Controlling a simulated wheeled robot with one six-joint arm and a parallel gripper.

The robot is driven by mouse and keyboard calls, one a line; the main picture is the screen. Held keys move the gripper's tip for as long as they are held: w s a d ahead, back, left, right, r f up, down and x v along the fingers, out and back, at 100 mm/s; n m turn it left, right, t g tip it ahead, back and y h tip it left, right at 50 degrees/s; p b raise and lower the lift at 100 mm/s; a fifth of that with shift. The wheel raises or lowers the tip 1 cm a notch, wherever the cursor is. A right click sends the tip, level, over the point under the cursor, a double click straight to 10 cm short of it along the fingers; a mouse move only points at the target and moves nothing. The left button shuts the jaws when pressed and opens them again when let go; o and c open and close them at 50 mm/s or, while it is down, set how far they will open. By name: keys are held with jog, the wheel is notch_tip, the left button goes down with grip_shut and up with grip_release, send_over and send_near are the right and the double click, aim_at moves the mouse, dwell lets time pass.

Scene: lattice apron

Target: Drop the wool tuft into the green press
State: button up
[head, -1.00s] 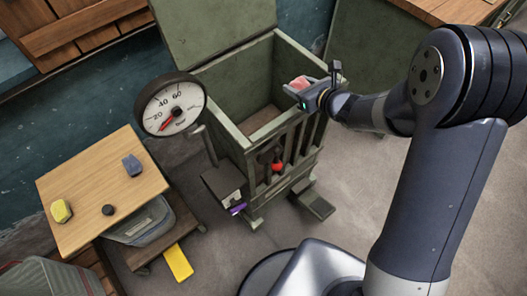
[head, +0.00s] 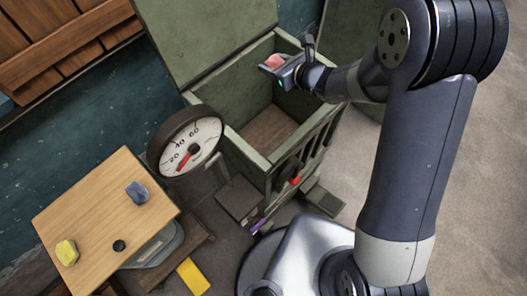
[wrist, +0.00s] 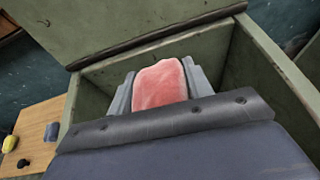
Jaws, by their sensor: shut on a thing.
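The wool tuft is a pink, fuzzy block (wrist: 160,84) held between the two fingers of my gripper (wrist: 160,90). It also shows in the head view (head: 274,61). My gripper (head: 278,66) is shut on it, above the open top of the green press, toward its back right. The green press (head: 246,150) is a tall box with its lid raised at the back and slats on the front. Its wooden floor shows bare in the head view. In the wrist view the press walls (wrist: 240,60) surround the tuft, and the floor below is hidden by my gripper.
A round dial gauge (head: 190,142) stands at the press's front left. A wooden-topped scale or stand (head: 100,205) at left holds a blue-grey lump (head: 137,192), a yellow lump (head: 67,252) and a small black knob (head: 119,246). A yellow strip (head: 193,276) lies low beside it.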

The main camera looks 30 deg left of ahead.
jog(key=shift+d+f+b, duration=0.1)
jog(key=shift+f+b, duration=1.2)
jog(key=shift+f, duration=1.65)
jog(key=o, duration=1)
jog(key=b+v, duration=0.1)
jog(key=v, duration=0.9)
jog(key=shift+d+r+b, duration=0.15)
jog(key=shift+d+b, duration=0.15)
jog(key=shift+d, duration=0.05)
jog(key=shift+s+a, duration=0.1)
